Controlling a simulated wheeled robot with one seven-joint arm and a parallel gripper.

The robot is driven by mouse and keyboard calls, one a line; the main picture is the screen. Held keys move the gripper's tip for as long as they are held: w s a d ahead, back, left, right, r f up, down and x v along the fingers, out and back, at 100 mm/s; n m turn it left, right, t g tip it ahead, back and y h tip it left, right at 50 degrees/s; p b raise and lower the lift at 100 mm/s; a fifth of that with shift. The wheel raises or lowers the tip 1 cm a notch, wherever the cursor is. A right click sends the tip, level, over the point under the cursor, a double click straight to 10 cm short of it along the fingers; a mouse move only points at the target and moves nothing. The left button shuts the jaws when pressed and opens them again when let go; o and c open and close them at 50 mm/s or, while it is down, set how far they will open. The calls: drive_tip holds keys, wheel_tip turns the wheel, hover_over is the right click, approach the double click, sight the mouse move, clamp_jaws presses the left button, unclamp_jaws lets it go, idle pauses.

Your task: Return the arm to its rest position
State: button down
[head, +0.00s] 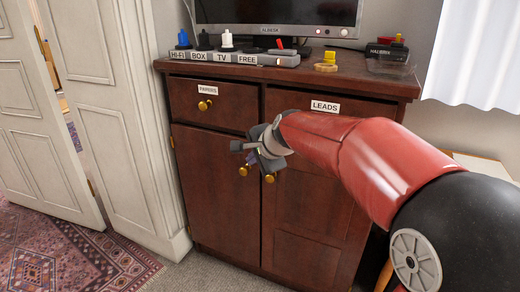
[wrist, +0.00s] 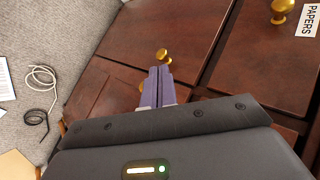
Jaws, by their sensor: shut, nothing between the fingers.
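My red and black arm reaches in from the right in the head view. My gripper (head: 250,151) is in front of the wooden cabinet (head: 212,172), near the brass knobs of its lower doors. In the wrist view the two purple-grey fingers of my gripper (wrist: 157,87) are together with nothing between them. A brass knob (wrist: 163,55) shows just beyond the fingertips; I cannot tell whether they touch it.
On the cabinet top are a labelled power strip (head: 235,58), a monitor (head: 280,15), a tape roll (head: 326,67) and a clear tray (head: 390,67). A white door (head: 45,110) stands at left. A white cable (wrist: 42,76) and a black cable (wrist: 35,117) lie on the carpet.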

drive_tip(key=s+d+f+n+h, duration=0.2)
drive_tip(key=s+d+n, duration=0.1)
drive_tip(key=s+d, duration=0.4)
drive_tip(key=s+d+f+n+g+h, duration=0.1)
drive_tip(key=s+d+n, duration=0.3)
drive_tip(key=s, duration=1)
drive_tip(key=s+d+f+n+g+h, duration=0.1)
drive_tip(key=s+d+f+n+h, duration=0.1)
drive_tip(key=s+d, duration=0.8)
drive_tip(key=shift+s+f+n+h, duration=0.3)
drive_tip(key=shift+s+f+n, duration=0.25)
drive_tip(key=shift+n, duration=0.25)
drive_tip(key=shift+d, duration=0.1)
